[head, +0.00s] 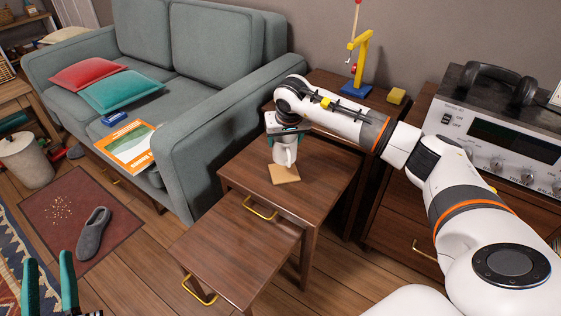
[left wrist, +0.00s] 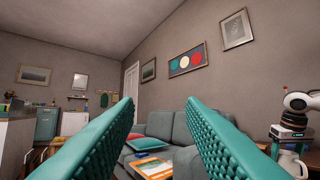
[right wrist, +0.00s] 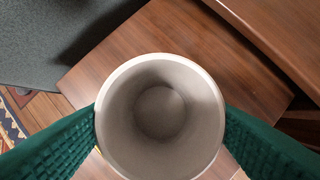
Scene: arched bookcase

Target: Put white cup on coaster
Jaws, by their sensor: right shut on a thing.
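The white cup (head: 284,152) is upright in my right gripper (head: 286,134), over the wooden side table. The square light-brown coaster (head: 284,174) lies on that table, just below and in front of the cup in the head view. Whether the cup touches the table or coaster cannot be told. In the right wrist view the empty cup (right wrist: 160,115) sits between both green fingers (right wrist: 160,128), and it hides most of the coaster. My left gripper (head: 49,285) is open and empty at the lower left; its fingers are spread in the left wrist view (left wrist: 160,130).
The side table (head: 325,175) has a lower pull-out table (head: 235,255) in front. A grey sofa (head: 190,50) stands to the left. A blue-based toy crane (head: 356,88) and a yellow block (head: 396,96) are behind. A stereo (head: 500,140) with headphones is at right.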

